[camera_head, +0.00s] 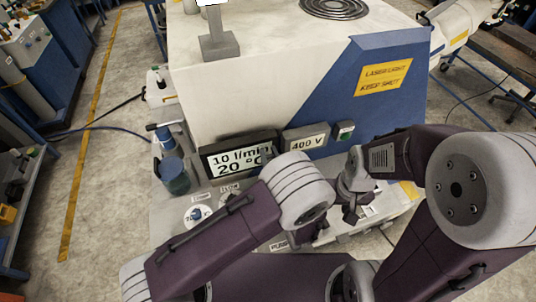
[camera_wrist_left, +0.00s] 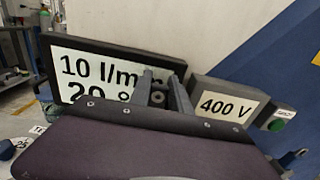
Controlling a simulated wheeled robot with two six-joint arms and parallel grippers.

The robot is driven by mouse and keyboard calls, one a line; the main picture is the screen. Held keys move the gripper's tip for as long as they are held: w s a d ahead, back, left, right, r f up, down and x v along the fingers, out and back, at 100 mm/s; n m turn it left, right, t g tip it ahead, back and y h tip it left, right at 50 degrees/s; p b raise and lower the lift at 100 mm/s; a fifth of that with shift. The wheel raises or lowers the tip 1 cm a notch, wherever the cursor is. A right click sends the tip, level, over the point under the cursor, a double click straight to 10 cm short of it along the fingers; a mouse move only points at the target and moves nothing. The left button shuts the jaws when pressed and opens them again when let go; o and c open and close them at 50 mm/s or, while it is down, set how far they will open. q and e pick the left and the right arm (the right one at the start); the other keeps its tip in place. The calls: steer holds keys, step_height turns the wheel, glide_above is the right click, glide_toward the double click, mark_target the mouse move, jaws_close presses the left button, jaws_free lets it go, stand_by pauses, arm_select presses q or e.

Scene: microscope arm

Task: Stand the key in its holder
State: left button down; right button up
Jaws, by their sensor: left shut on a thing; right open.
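My left gripper (camera_head: 265,152) is mostly hidden behind its own wrist in the head view, in front of the right end of the display. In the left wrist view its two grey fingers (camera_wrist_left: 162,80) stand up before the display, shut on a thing. That thing is too hidden to make out, and I cannot tell whether it is the key. My right gripper (camera_head: 352,196) is open over the right part of the console, right of my left wrist. I cannot make out the key or its holder for certain in either view.
The display (camera_head: 222,165) reads 10 l/min, 20 °C; it also shows in the left wrist view (camera_wrist_left: 85,70). Beside it are a 400 V box (camera_head: 306,142) and a green button (camera_head: 344,130). A grey stand (camera_head: 218,46) is on the white machine. A blue-grey cylinder (camera_head: 173,174) stands left.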

arm_select(q)
steer(key=shift+w+a+f, duration=0.1)
steer(key=shift+a+f, duration=0.15)
steer(key=shift+a, duration=0.35)
steer(key=shift+a+f+b, duration=0.1)
steer(key=shift+f+b, duration=0.25)
steer(key=shift+b, duration=0.2)
steer(key=f+b, duration=0.1)
steer(key=f, duration=0.1)
steer(key=f+b, duration=0.1)
steer(key=b, duration=0.1)
steer(key=shift+d+f, duration=0.4)
steer(key=shift+a+f+b, duration=0.2)
steer(key=shift+f+b, duration=0.25)
arm_select(e)
steer(key=f, duration=0.3)
steer(key=a+f, duration=0.1)
steer(key=shift+w+f, duration=0.1)
steer(key=shift+f, duration=0.3)
arm_select(q)
steer(key=shift+d, duration=0.15)
arm_select(e)
steer(key=shift+d, duration=0.15)
arm_select(q)
steer(key=shift+f+b, duration=2)
steer(key=shift+f, duration=0.3)
arm_select(e)
steer(key=shift+f, duration=2.05)
